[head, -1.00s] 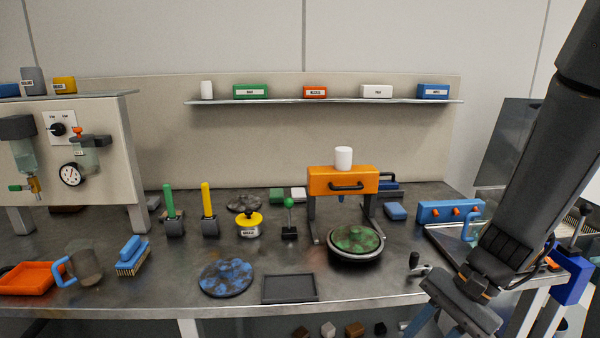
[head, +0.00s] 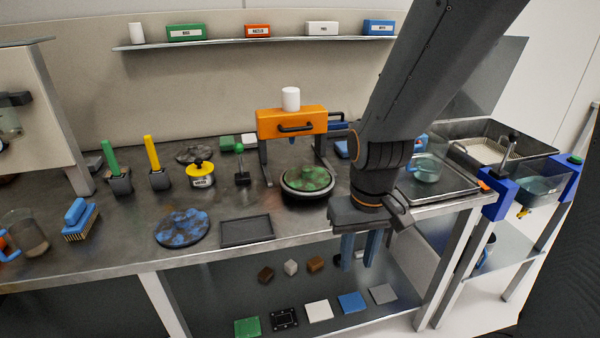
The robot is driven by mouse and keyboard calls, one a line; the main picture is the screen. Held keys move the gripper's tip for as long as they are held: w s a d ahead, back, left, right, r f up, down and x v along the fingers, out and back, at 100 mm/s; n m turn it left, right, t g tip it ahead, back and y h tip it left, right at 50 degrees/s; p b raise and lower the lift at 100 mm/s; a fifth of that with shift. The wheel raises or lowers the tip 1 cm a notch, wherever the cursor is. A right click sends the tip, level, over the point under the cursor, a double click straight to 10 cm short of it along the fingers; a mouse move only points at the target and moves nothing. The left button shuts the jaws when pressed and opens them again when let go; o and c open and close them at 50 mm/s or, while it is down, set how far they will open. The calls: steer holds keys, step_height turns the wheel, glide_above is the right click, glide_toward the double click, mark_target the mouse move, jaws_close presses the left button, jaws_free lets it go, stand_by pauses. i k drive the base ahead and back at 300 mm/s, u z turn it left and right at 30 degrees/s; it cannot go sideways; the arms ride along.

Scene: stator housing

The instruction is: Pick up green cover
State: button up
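Two green things could be the green cover, and I cannot tell which. One is a round disc with mottled green patches (head: 306,179), lying in a round holder under the orange press on the table. The other is a flat green square (head: 247,326) on the lower shelf, at the bottom edge of the picture. My gripper (head: 360,262) points down in front of the table's front edge, right of and nearer than the press. Its two blue-grey fingers are apart with nothing seen between them. It is away from both green things.
The orange press (head: 291,121) stands over the round disc. A blue mottled disc (head: 182,228) and a dark tray (head: 247,231) lie near the table's front edge. Black, white, blue and grey squares lie beside the green one on the lower shelf (head: 205,307).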

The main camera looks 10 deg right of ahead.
mark_target(302, 178)
steer(key=k, duration=0.65)
steer(key=u, duration=0.4)
steer(key=i, duration=1.4)
steer(key=z, duration=0.65)
